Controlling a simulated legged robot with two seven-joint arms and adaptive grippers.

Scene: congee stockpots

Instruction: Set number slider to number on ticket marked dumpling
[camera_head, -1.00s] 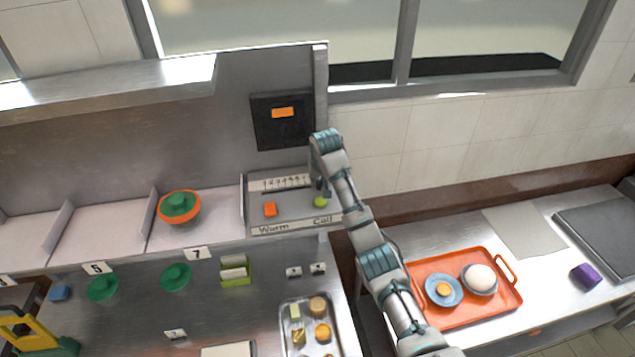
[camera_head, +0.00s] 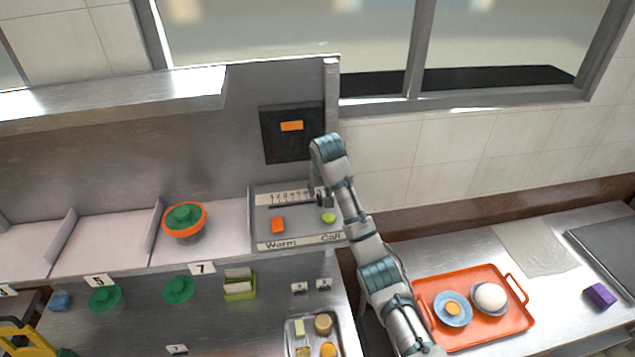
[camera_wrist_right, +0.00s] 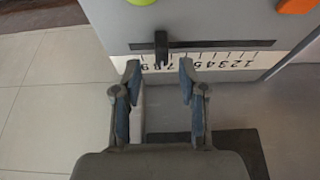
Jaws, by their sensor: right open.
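The slider panel (camera_head: 300,222) has a printed number scale (camera_head: 285,198), a dark slot, and the words Warm and Call. The black slider knob (camera_wrist_right: 161,48) shows in the right wrist view, where the scale (camera_wrist_right: 215,61) reads upside down; the knob stands around 7 to 8. My right gripper (camera_wrist_right: 159,78) is open, its fingertips just short of the knob, one to each side of its line. In the head view my right gripper (camera_head: 321,199) hangs over the scale's right end and hides the knob. Small white cards (camera_head: 299,288) lie on the counter; a dumpling mark is not readable. My left gripper is not in view.
An orange button (camera_head: 278,225) and a green button (camera_head: 328,217) sit on the panel below the slot. A black display (camera_head: 290,150) is on the wall behind. An orange-rimmed bowl (camera_head: 186,232) stands left. An orange tray (camera_head: 522,318) lies right.

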